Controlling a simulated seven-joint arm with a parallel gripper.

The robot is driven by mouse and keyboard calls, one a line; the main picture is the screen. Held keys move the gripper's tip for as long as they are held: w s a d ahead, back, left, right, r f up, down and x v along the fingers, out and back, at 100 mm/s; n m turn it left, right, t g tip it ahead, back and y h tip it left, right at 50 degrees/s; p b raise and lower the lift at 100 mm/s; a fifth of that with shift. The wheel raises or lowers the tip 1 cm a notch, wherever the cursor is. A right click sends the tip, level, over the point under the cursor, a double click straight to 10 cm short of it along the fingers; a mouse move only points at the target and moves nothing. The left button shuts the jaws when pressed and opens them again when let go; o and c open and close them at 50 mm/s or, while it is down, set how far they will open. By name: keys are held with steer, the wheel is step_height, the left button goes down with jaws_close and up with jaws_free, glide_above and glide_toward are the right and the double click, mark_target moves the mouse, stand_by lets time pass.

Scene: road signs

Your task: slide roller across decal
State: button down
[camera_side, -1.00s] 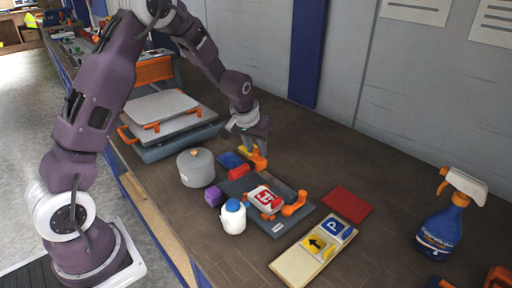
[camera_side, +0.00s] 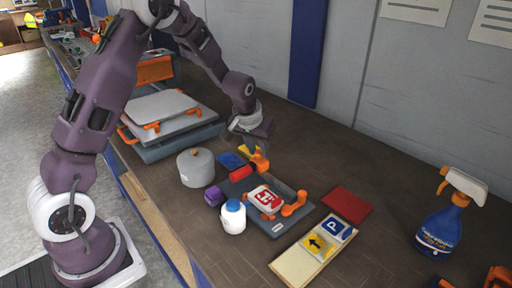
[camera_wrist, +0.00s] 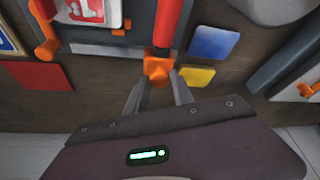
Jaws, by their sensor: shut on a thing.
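The roller has a red cylinder (camera_side: 241,173) and an orange handle (camera_side: 261,161). My gripper (camera_side: 256,148) is shut on the orange handle. In the wrist view the fingers (camera_wrist: 160,88) close around the handle's orange end (camera_wrist: 157,68), with the red cylinder (camera_wrist: 167,25) reaching away from them. The red-and-white decal (camera_side: 265,198) lies on a grey board (camera_side: 280,228) between orange clamps. The roller is at the board's far end, apart from the decal. Part of the decal (camera_wrist: 88,10) shows at the wrist view's top left. I cannot tell whether the roller touches the board.
A grey pot (camera_side: 196,167), purple block (camera_side: 213,196) and white bottle (camera_side: 233,217) stand left of the board. A red pad (camera_side: 348,205) and a tray of signs (camera_side: 295,268) lie right. Blue (camera_wrist: 213,42) and yellow squares (camera_wrist: 197,76) lie beside the roller.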

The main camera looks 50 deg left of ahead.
steer(key=d, duration=1.2)
steer(key=shift+d, duration=0.35)
steer(key=c, duration=1.1)
jaws_free()
steer(key=shift+d, duration=0.1)
steer(key=a+v, duration=0.1)
steer(key=v, duration=0.6)
steer(key=shift+d, duration=0.35)
steer(key=shift+s+r, duration=0.1)
